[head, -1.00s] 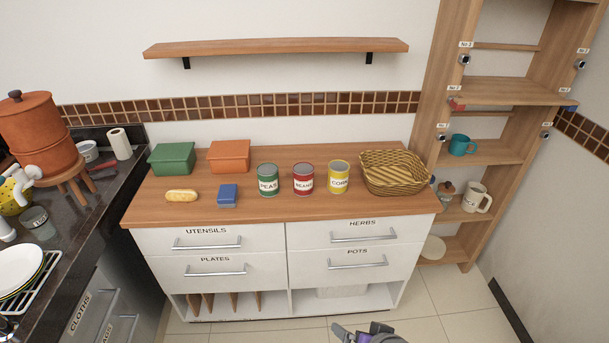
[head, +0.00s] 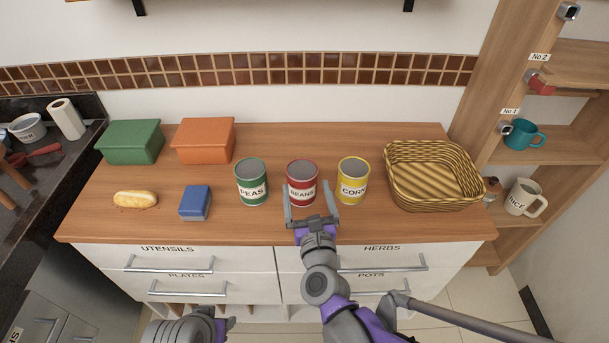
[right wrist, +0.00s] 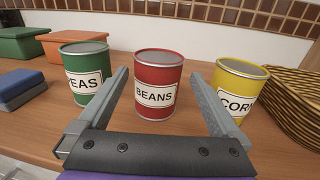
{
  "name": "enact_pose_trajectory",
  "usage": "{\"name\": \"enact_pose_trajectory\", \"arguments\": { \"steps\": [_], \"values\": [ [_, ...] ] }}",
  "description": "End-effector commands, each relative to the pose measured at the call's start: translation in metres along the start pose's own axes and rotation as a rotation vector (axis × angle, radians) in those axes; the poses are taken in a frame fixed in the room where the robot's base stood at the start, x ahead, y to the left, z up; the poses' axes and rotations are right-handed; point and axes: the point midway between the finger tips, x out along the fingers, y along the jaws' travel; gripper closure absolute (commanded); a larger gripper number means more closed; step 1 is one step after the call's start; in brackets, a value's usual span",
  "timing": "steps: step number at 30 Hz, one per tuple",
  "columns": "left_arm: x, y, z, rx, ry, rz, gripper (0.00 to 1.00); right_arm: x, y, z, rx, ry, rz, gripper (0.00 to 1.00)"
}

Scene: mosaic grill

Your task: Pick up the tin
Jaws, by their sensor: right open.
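Three tins stand upright in a row on the wooden counter: a green peas tin (head: 251,181), a red beans tin (head: 301,184) and a yellow corn tin (head: 353,180). My right gripper (head: 312,210) is open, with its fingers pointing at the beans tin from the front. In the right wrist view the beans tin (right wrist: 158,85) stands centred beyond and between the two open fingers (right wrist: 156,100), with the peas tin (right wrist: 84,75) to the left and the corn tin (right wrist: 237,88) to the right. My left gripper (head: 222,328) shows only partly at the bottom edge; its jaws are unclear.
A wicker basket (head: 433,200) stands right of the corn tin. A shelf unit (head: 490,90) stands at the right.

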Motion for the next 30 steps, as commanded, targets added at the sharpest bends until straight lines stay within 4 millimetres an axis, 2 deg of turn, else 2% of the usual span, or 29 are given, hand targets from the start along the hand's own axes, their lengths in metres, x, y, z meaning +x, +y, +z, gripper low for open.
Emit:
{"name": "enact_pose_trajectory", "arguments": {
  "steps": [3,6,11,21,30],
  "values": [
    [0.001,0.000,0.000,0.000,0.000,0.000,0.50,0.022,0.000,0.000,-0.003,0.001,0.000,0.00],
    [0.001,0.000,0.001,0.000,0.000,0.000,0.50,0.035,0.000,0.000,-0.004,0.001,0.000,0.00],
    [0.001,0.000,0.001,0.000,0.000,0.000,0.50,0.046,0.000,0.001,-0.006,0.001,0.001,0.00],
    [0.002,0.000,0.001,0.000,-0.001,0.000,0.50,0.091,0.001,0.002,-0.006,0.002,0.001,0.00],
    [0.002,0.000,0.001,0.000,-0.001,0.000,0.50,0.095,0.001,0.002,-0.007,0.001,0.002,0.02]
  ]
}}
